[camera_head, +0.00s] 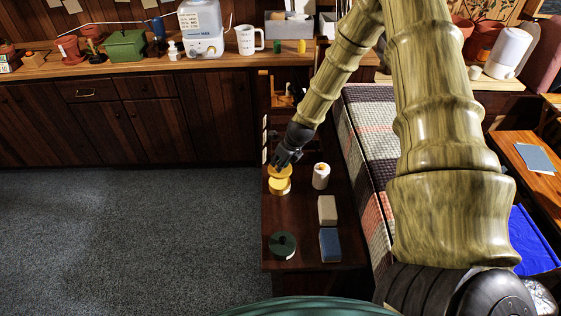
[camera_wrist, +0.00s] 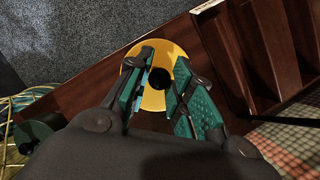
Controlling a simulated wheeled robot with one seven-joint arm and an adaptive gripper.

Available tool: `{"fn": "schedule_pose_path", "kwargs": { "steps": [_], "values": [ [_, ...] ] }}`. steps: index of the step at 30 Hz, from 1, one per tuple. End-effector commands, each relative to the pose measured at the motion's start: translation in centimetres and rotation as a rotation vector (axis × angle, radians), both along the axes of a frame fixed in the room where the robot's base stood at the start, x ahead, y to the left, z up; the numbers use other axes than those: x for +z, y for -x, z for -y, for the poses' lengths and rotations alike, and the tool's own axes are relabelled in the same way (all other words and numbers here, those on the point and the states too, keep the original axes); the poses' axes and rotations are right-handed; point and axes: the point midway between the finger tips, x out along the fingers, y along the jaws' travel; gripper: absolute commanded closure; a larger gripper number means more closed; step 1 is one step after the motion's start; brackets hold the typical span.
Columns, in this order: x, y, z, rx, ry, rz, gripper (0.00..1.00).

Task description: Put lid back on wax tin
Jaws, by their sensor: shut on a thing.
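My gripper (camera_head: 283,161) is over the far left part of the dark wooden table and is shut on the lid, a yellow disc (camera_head: 276,172) with a dark knob. In the wrist view the lid (camera_wrist: 153,98) shows beyond the green-padded fingers (camera_wrist: 161,82), with its dark knob between them. The round yellow wax tin (camera_head: 280,187) stands on the table just below the lid in the head view. I cannot tell whether lid and tin touch. The lid hides the tin in the wrist view.
A white cylinder (camera_head: 321,176) with a dark mark on top stands right of the tin. A beige block (camera_head: 327,210), a blue block (camera_head: 330,245) and a dark green round object (camera_head: 283,245) lie nearer. A checked bench cushion (camera_head: 372,135) borders the table's right. The table middle is bare.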

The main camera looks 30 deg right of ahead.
Motion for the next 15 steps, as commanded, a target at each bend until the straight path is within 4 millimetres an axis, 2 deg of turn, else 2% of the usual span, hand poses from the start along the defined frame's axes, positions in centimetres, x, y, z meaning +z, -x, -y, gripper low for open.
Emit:
{"fn": "schedule_pose_path", "kwargs": {
  "steps": [15],
  "values": [
    [-3.9,0.0,-0.1,0.002,0.0,0.0,1.0]
  ]
}}
